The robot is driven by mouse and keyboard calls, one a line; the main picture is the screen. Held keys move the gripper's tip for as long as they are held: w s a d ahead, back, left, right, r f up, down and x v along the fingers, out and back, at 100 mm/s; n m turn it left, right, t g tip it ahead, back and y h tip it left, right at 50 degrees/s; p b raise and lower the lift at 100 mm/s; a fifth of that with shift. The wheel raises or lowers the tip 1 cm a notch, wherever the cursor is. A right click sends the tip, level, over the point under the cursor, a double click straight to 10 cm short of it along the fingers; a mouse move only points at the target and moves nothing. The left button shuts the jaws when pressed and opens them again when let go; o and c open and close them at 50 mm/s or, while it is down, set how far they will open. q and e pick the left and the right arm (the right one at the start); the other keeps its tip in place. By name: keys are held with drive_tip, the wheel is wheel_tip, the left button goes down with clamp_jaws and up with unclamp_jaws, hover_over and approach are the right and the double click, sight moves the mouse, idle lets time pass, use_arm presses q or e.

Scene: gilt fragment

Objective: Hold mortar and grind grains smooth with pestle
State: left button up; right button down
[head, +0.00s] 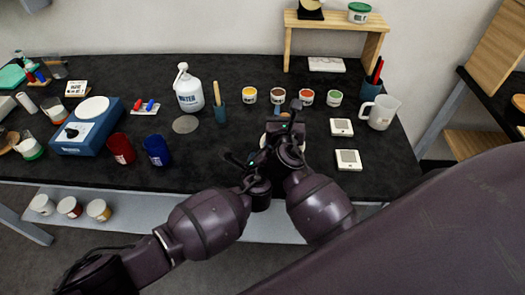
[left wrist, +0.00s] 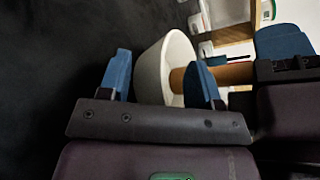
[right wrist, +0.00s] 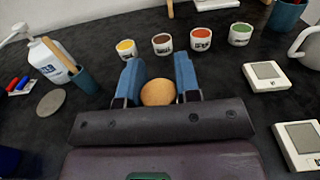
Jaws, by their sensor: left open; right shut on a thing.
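The pale mortar (left wrist: 153,72) stands tilted in the left wrist view, its rim and inside showing. In the head view my grippers mostly hide it. My left gripper (left wrist: 163,80) is open, with one blue finger outside the mortar's wall and the other near its mouth; I cannot tell whether they touch it. The brown wooden pestle (left wrist: 235,73) reaches into the mortar's mouth. My right gripper (right wrist: 158,85) is shut on the pestle, whose round top (right wrist: 158,93) shows between its blue fingers. The right gripper also shows in the head view (head: 288,108). The grains are hidden.
Several small labelled cups, such as the orange one (head: 306,97), stand behind the grippers. A water bottle (head: 188,92) and a blue holder (head: 220,114) are to the left. Two white square devices (head: 348,160) and a jug (head: 379,112) are to the right.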

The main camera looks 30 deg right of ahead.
use_arm(q)
drive_tip(key=shift+w+d, duration=0.1)
drive_tip(key=shift+w, duration=0.05)
drive_tip(key=shift+c, duration=0.5)
clamp_jaws()
idle(0.9)
